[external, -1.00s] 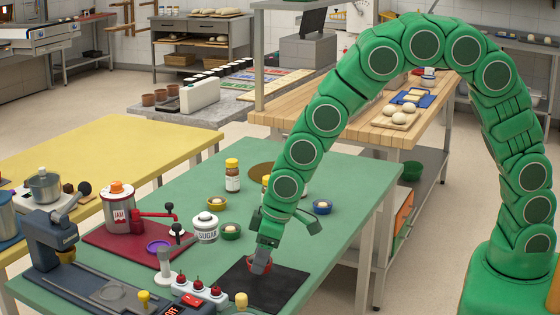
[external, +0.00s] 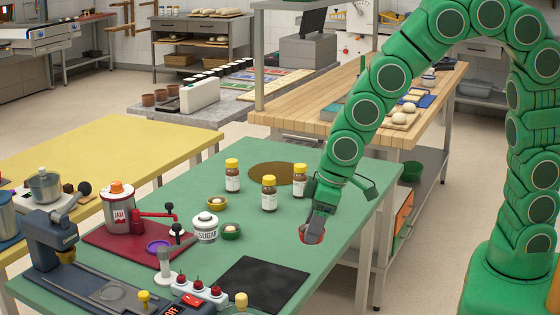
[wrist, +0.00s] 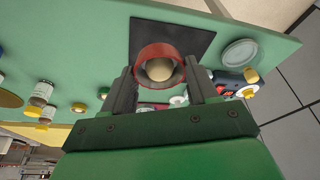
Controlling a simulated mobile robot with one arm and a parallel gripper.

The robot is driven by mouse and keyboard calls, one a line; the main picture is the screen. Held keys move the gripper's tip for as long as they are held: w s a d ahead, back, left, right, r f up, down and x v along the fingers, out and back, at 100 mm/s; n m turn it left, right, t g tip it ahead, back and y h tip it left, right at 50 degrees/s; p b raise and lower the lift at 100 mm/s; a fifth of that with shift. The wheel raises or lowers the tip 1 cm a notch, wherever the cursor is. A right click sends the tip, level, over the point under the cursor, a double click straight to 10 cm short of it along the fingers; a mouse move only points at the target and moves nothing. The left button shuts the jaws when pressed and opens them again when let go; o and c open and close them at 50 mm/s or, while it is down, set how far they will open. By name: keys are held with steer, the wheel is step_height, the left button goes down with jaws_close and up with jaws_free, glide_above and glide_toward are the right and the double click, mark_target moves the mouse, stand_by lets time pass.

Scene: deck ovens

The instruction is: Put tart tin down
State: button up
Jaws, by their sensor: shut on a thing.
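The tart tin (external: 304,239) is red and round. In the wrist view the tin (wrist: 160,52) shows its rim, with a pale dough ball (wrist: 159,69) inside. My gripper (external: 314,230) is shut on the tin, one finger on each side of it in the wrist view. The fingers partly cover the tin there. I cannot tell how high it is above the table. The mat is empty.
Several yellow-lidded jars (external: 269,194) stand left of my gripper, by a brown round mat (external: 270,173). A sugar pot (external: 205,228) and small bowls (external: 231,231) stand further left. A switch box (external: 200,294) is at the front. The table's right edge is close to my gripper.

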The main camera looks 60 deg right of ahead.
steer(key=shift+s+d+r, duration=0.25)
steer(key=shift+s, duration=0.3)
steer(key=shift+s+d+r, duration=0.2)
steer(key=shift+s, duration=0.3)
steer(key=shift+w, duration=0.1)
